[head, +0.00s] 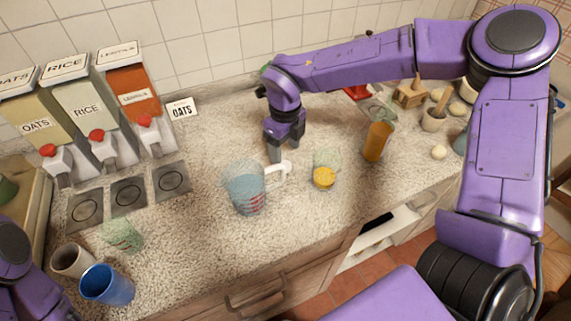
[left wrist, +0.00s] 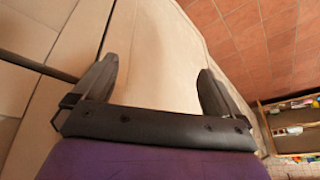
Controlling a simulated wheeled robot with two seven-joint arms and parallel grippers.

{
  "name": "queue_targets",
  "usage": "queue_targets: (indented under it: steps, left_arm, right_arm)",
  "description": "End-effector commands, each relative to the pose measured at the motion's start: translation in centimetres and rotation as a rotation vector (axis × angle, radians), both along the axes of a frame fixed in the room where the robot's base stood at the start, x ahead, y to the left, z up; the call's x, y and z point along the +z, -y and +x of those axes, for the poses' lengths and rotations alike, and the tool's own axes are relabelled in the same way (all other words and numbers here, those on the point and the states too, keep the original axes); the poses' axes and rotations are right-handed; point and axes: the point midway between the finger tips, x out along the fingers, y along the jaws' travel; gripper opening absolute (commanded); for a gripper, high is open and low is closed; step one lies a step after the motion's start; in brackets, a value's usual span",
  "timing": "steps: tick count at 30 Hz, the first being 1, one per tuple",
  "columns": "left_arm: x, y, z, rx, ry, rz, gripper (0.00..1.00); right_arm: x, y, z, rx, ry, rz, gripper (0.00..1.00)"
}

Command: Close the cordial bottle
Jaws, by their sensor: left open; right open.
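The likely cordial bottle (head: 377,141) is a clear container with orange-yellow liquid, leaning in the picture on the right part of the counter. I cannot make out its cap or whether it is closed. My right gripper (head: 283,150) is open and points down at the handle of a measuring jug (head: 245,187), left of the bottle and apart from it. I cannot tell whether it touches the handle. My left gripper (left wrist: 158,75) is open and empty in the left wrist view, over a pale cabinet front; in the head view only its arm shows at lower left.
A glass with yellow liquid (head: 324,178) stands between jug and bottle. A blue cup (head: 106,285), a pale cup (head: 73,260) and a clear glass (head: 122,236) stand at lower left. Dispensers (head: 82,110) line the back left. A mortar (head: 434,121) stands at right.

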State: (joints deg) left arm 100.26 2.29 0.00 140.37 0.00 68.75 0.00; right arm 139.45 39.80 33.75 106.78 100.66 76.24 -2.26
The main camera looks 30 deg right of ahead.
Motion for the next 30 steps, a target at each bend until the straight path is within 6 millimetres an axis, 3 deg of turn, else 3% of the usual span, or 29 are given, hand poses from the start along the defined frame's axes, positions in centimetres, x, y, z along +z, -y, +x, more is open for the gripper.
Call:
queue_targets:
  steps: [4,9,20,25,30]
  left_arm:
    - [1.4,0.0,0.0,0.000,0.000,0.000,0.99]
    - [1.5,0.0,0.0,0.000,0.000,0.000,0.99]
    - [1.5,0.0,0.0,0.000,0.000,0.000,0.99]
    - [1.5,0.0,0.0,0.000,0.000,0.000,0.99]
    - [1.5,0.0,0.0,0.000,0.000,0.000,0.99]
  right_arm:
    - [-2.1,0.0,-0.8,0.002,-0.007,-0.002,0.64]
    - [-4.4,0.0,-0.7,0.000,-0.003,0.000,0.64]
    - [-4.7,0.0,-0.7,-0.001,-0.001,0.000,0.64]
    - [-4.7,0.0,-0.7,0.000,-0.001,0.000,0.09]
    - [-4.7,0.0,-0.7,0.000,-0.001,0.000,0.06]
